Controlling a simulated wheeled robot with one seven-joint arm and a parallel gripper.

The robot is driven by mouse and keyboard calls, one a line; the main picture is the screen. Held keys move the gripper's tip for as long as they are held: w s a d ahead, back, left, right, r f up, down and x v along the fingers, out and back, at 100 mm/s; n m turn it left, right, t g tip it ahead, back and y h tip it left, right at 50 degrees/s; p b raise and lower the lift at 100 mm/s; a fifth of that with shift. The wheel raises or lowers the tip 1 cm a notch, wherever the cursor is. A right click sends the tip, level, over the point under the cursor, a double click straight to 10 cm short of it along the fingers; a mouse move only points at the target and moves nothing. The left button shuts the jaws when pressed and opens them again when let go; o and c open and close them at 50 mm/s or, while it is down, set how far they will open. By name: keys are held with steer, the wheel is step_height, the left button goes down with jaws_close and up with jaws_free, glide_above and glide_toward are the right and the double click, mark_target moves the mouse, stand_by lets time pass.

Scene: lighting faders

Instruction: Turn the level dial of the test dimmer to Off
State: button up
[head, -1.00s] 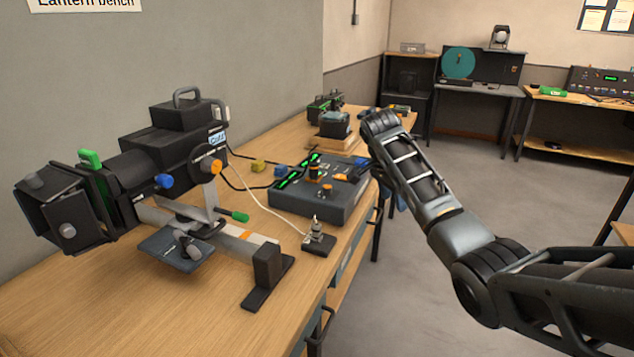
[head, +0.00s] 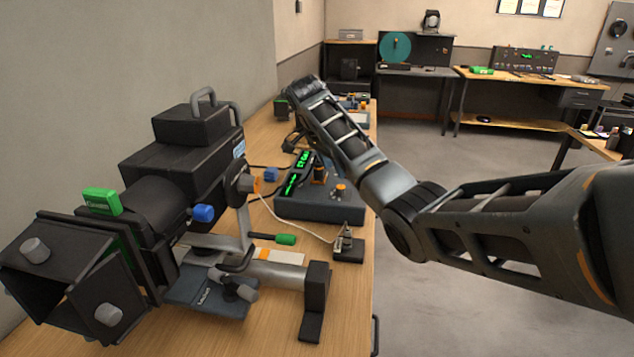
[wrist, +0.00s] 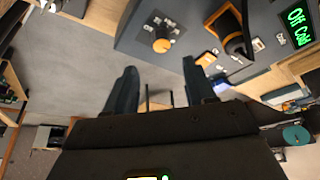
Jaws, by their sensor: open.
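The dimmer is a dark grey box (head: 318,208) on the wooden bench, with lit green displays and orange-topped controls. In the wrist view its panel (wrist: 190,18) fills the upper right. A small orange dial (wrist: 162,45) with white marks around it sits there, also seen in the head view (head: 340,188). A larger black and orange knob (wrist: 232,30) stands beside it. I cannot tell for sure which is the level dial. A display (wrist: 298,25) shows green text like "Off Cold". My gripper (wrist: 158,75) is open and empty, apart from the dial. The head view mostly hides it behind my arm.
A large black lantern (head: 180,160) with a green tag fills the bench's left side. A small switch on a plate (head: 347,247) stands in front of the dimmer, joined to a pale cable. Floor right of the bench is clear.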

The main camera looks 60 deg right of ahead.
mark_target(340, 186)
steer(key=shift+w+p+x, duration=0.1)
steer(key=shift+p+x, duration=0.25)
steer(key=shift+x, duration=1.55)
steer(key=shift+w+p+x, duration=0.15)
steer(key=shift+p+x, duration=0.15)
steer(key=shift+x, duration=1.65)
steer(key=shift+a, duration=0.1)
jaws_close()
